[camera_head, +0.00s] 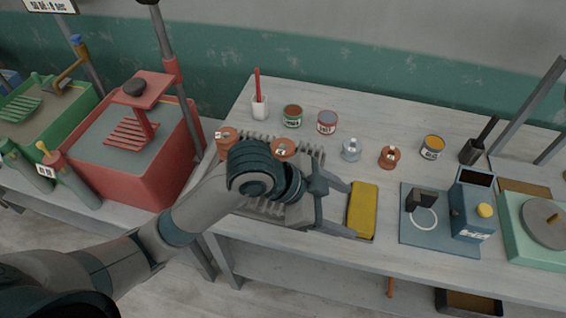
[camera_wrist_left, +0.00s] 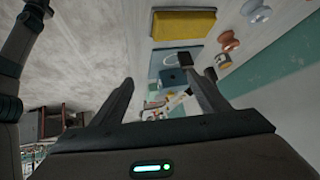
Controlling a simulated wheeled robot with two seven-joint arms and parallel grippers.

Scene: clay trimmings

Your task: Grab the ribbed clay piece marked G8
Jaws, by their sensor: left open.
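Several small knob-shaped clay pieces with pale labels stand on the table: a terracotta one at the left (camera_head: 226,135), a second terracotta one (camera_head: 284,149) partly behind my left arm, a grey one (camera_head: 351,151) and a reddish-brown one (camera_head: 390,156). The labels are too small to read, so I cannot tell which is G8. The left wrist view shows a terracotta piece (camera_wrist_left: 228,41) and a grey piece (camera_wrist_left: 256,11). My left gripper (camera_head: 346,209) is open and empty beside the yellow block, apart from the pieces. My right gripper is out of view.
The yellow block (camera_head: 363,209) lies near the front edge. A grey ribbed rack (camera_head: 262,208) is partly under my arm. Cans (camera_head: 327,122) and a brush cup (camera_head: 260,106) stand behind. A blue mat (camera_head: 418,238) holds a blue box (camera_head: 472,211); a red tub (camera_head: 140,165) is left.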

